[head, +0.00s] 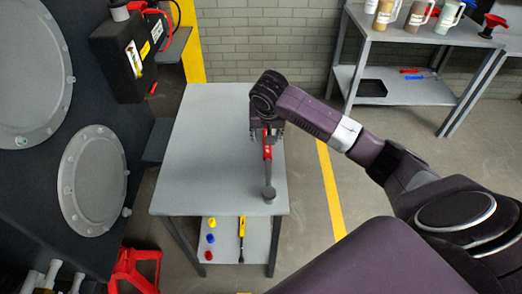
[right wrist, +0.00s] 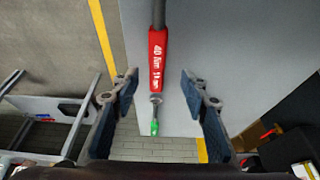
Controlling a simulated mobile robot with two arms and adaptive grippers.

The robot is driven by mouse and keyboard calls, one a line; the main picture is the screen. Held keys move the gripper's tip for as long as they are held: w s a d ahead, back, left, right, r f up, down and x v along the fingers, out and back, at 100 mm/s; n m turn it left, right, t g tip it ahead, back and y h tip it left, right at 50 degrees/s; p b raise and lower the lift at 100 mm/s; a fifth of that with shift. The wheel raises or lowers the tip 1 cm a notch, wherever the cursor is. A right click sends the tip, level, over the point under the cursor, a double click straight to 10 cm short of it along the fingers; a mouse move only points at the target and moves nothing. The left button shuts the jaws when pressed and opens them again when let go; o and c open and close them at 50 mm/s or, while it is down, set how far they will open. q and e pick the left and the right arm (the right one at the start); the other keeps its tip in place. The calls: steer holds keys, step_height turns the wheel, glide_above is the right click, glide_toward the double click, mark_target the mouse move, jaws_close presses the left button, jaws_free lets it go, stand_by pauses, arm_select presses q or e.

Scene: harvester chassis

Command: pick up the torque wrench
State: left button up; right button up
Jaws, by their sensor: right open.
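The torque wrench lies on the grey table, with a red handle (head: 268,151) and a dark shaft ending in a round grey head (head: 269,193) toward the table's front edge. In the right wrist view its red labelled handle (right wrist: 157,60) runs down the middle, ending in a metal piece and a green tip. My right gripper (head: 266,133) is above the handle end of the wrench and hides that end in the head view. Its two fingers (right wrist: 158,92) are apart, one on each side of the wrench, with nothing held. My left gripper is not in view.
The grey table (head: 205,150) is otherwise clear on top. Its lower shelf (head: 225,250) holds small coloured pieces and a yellow-black tool (head: 242,238). The dark harvester chassis (head: 95,130) stands close on the left. A shelf rack (head: 400,85) with bottles stands at the back right.

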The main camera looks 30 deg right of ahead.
mark_target(267, 147)
steer(key=f, duration=0.1)
steer(key=d+f, duration=0.1)
steer(key=f, duration=0.1)
steer(key=shift+f+p, duration=0.15)
steer(key=shift+p, duration=0.25)
steer(key=x, duration=0.2)
steer(key=shift+w+f, duration=0.25)
steer(key=shift+f, duration=0.05)
steer(key=shift+w+f, duration=0.15)
steer(key=shift+f, duration=0.1)
jaws_close()
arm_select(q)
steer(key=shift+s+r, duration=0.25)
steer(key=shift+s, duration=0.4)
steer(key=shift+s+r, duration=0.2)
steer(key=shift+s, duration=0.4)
